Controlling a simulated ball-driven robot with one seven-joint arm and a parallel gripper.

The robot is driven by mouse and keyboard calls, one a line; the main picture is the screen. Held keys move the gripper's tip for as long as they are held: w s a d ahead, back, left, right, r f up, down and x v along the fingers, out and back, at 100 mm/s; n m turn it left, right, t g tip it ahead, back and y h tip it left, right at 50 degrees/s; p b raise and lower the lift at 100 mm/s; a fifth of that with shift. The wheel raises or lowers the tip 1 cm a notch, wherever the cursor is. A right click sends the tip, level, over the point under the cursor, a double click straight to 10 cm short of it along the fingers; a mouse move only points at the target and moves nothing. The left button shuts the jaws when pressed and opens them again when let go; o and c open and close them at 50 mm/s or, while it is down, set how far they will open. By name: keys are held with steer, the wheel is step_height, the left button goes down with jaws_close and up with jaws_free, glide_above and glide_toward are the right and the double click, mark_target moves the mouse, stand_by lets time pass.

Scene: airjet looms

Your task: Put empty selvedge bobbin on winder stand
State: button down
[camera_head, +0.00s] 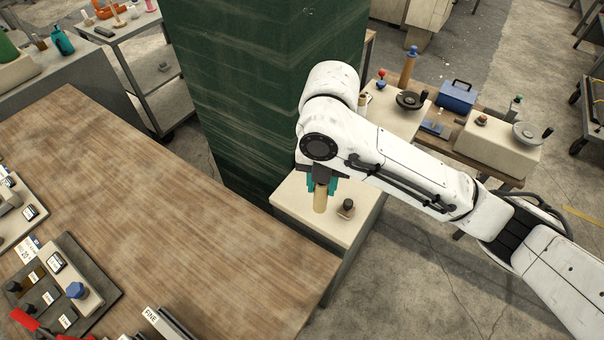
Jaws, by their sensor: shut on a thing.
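My gripper (321,183), with teal fingers, is shut on a plain tan cylinder (320,202), which looks like the empty selvedge bobbin. The bobbin hangs about upright, its lower end showing below the fingers. Behind it in the picture is the cream top of a low stand (318,227), beside the wooden table's far right corner. I cannot tell whether the bobbin touches this top. A small dark knob on a square base (346,208) sits on the top, just right of the bobbin. I cannot tell for sure that this is the winder stand.
A wooden table (150,200) fills the left, mostly bare, with labelled trays at its near left. A green pillar (260,90) rises behind my gripper. Cream units with cranks (411,100) and a blue toolbox (458,96) stand on a bench at the back right.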

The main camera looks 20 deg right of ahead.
steer(key=shift+w+d+f+b, duration=0.3)
steer(key=shift+w+f+b, duration=0.65)
steer(key=shift+w+f, duration=1.2)
steer(key=shift+w+d+f+b, duration=0.3)
steer(key=shift+w+f+b, duration=0.7)
steer(key=shift+w+f, duration=1.15)
steer(key=shift+w+d+f+b, duration=0.3)
steer(key=shift+w+f+b, duration=0.65)
steer(key=shift+w+f, duration=1.2)
steer(key=shift+w, duration=0.1)
steer(key=c, duration=0.8)
jaws_free()
